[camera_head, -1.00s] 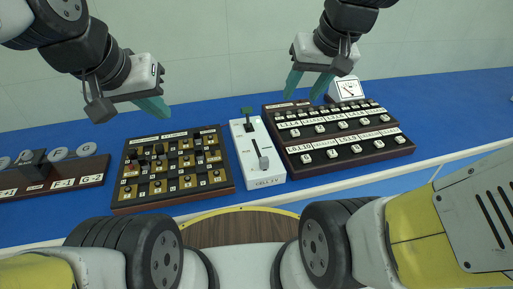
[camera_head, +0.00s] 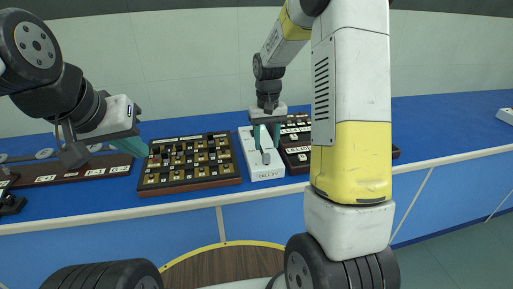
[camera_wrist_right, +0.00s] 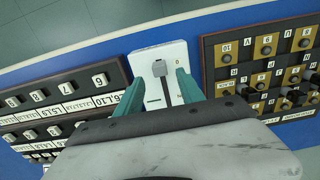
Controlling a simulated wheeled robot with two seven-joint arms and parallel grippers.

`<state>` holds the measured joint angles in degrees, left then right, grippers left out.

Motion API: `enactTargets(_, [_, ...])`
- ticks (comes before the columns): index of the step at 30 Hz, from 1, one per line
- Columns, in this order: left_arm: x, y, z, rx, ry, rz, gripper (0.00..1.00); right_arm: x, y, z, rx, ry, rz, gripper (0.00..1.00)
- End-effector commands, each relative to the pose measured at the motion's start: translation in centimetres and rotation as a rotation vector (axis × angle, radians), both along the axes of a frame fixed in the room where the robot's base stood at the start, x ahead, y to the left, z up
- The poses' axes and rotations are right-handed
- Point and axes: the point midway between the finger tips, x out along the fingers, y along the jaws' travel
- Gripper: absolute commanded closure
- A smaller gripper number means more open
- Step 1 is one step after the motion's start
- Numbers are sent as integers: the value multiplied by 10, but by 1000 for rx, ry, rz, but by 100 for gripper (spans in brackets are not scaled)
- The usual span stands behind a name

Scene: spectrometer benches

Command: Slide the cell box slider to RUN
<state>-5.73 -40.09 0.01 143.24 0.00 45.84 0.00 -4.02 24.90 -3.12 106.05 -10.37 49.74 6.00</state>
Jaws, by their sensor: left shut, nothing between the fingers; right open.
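The cell box is a narrow white box (camera_head: 248,153) on the blue bench, with a label on its front edge. It also shows in the right wrist view (camera_wrist_right: 146,58). Its grey slider handle (camera_wrist_right: 160,67) stands in a dark slot, at the slot end nearer the box's front edge. My right gripper (camera_wrist_right: 160,76) is open, its teal fingers on either side of the handle; I cannot tell if they touch it. In the head view my right gripper (camera_head: 266,137) hides the box's back part. My left gripper (camera_head: 138,147) is shut and empty, raised left of the box.
A dark board with brass squares and knobs (camera_head: 190,183) lies close left of the cell box. A dark panel with white labels and keys (camera_head: 298,161) lies close right, partly behind my right arm. Another board with posts (camera_head: 75,172) lies further left.

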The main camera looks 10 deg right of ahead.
Motion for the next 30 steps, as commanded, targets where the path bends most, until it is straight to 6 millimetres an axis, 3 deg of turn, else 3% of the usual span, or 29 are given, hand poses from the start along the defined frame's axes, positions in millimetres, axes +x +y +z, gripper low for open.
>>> enactTargets(9, [0,0,0,0,0,0,100,-1,0,-49,0,3,0,55])
enactTargets(21, [0,0,0,0,0,0,100,-1,0,-59,1,0,0,55])
enactTargets(28, [0,0,0,0,0,0,100,-1,0,-58,1,0,0,98])
enactTargets(30, [0,0,0,0,0,0,100,-1,0,-58,1,0,0,100])
